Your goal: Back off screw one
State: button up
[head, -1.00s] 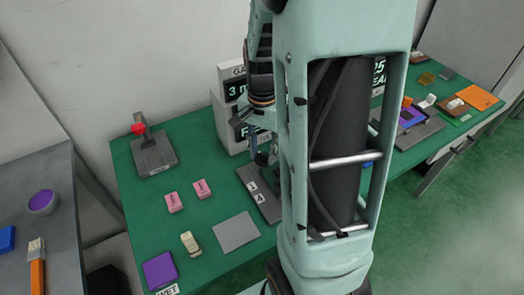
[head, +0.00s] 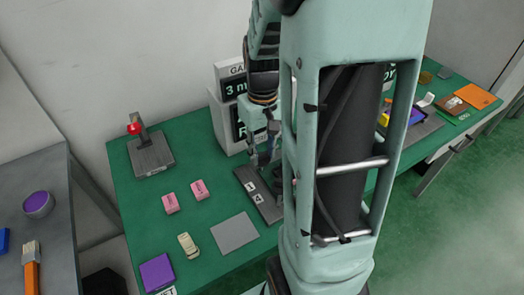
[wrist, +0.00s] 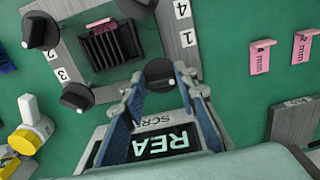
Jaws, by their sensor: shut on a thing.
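A grey plate fixture (head: 266,207) lies on the green table, partly hidden behind my arm in the head view. In the wrist view the plate (wrist: 185,55) carries a dark ribbed block (wrist: 108,46) and several black knob-headed screws. My gripper (wrist: 160,80) is shut on the black screw knob (wrist: 160,71) at the plate's lower right, the one nearest the label 1. Another knob (wrist: 40,30) and a lower-left knob (wrist: 77,96) stand apart from my fingers. In the head view my gripper (head: 263,157) is down at the plate, its tips partly hidden.
A display box (head: 228,118) reading a gap of 3 mm stands behind the plate. Two pink tags (head: 171,203) (head: 200,190), a grey square (head: 235,233) and a red-knobbed lever fixture (head: 150,152) lie to the left. Clear green table lies between them.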

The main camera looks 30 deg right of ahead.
aim_at(263, 154)
jog(key=n, duration=0.4)
jog(key=shift+d+n, duration=0.1)
jog(key=shift+n, duration=0.2)
jog(key=n, duration=0.4)
jog(key=shift+w+d, duration=0.1)
jog(key=shift+n, duration=0.3)
jog(key=o, duration=1.2)
jog(key=shift+c, duration=0.2)
notch_tip(263, 154, up, 12)
